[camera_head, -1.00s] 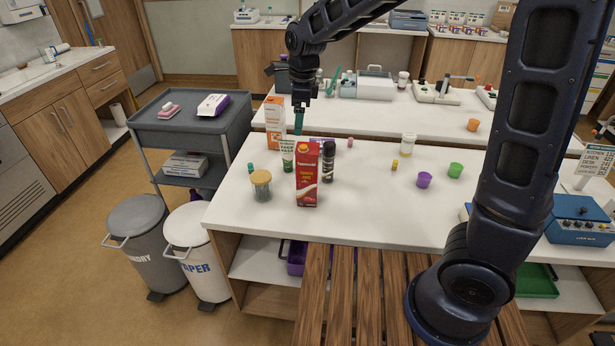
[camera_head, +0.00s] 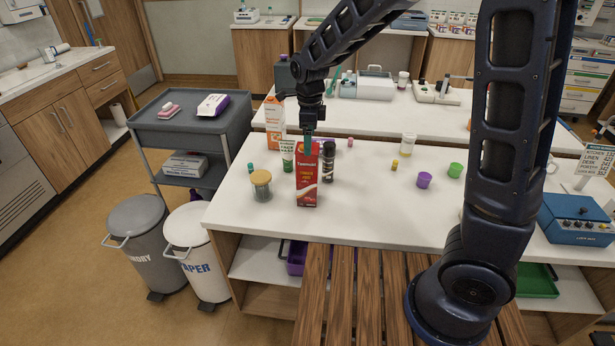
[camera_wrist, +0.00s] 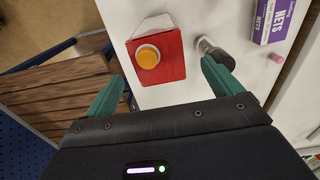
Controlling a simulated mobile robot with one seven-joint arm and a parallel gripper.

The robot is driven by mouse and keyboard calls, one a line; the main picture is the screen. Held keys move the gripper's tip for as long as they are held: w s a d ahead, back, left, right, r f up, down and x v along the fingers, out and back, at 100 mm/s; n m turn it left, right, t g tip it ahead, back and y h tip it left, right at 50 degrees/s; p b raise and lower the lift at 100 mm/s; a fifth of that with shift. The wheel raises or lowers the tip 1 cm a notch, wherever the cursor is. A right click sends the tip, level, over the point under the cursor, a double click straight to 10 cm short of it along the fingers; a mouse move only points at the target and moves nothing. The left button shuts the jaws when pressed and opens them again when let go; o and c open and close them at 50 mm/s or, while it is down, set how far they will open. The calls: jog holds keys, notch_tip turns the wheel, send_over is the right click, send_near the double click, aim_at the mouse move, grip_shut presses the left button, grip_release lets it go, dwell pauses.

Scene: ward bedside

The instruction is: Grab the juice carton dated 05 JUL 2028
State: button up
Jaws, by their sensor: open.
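A red juice carton (camera_head: 307,185) stands upright near the front left of the white counter. In the wrist view the red carton (camera_wrist: 158,66) shows from above, with an orange cap. My gripper (camera_head: 309,132) is open above the carton. In the wrist view its teal fingers (camera_wrist: 163,74) are spread on either side of the carton's near part, and I cannot tell whether they touch it. A second, orange-and-white carton (camera_head: 274,122) stands farther back on the left. No date is readable on either carton.
A dark bottle (camera_head: 328,163) stands close to the red carton's right, near my right finger in the wrist view. A white-green tube (camera_head: 288,155) and a jar (camera_head: 262,186) stand to its left. The counter's right front is clear.

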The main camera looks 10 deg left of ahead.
aim_at(308, 174)
notch_tip(308, 174, down, 8)
jog(key=shift+a+r, duration=0.2)
jog(key=shift+a, duration=0.05)
dwell(0.4)
grip_shut()
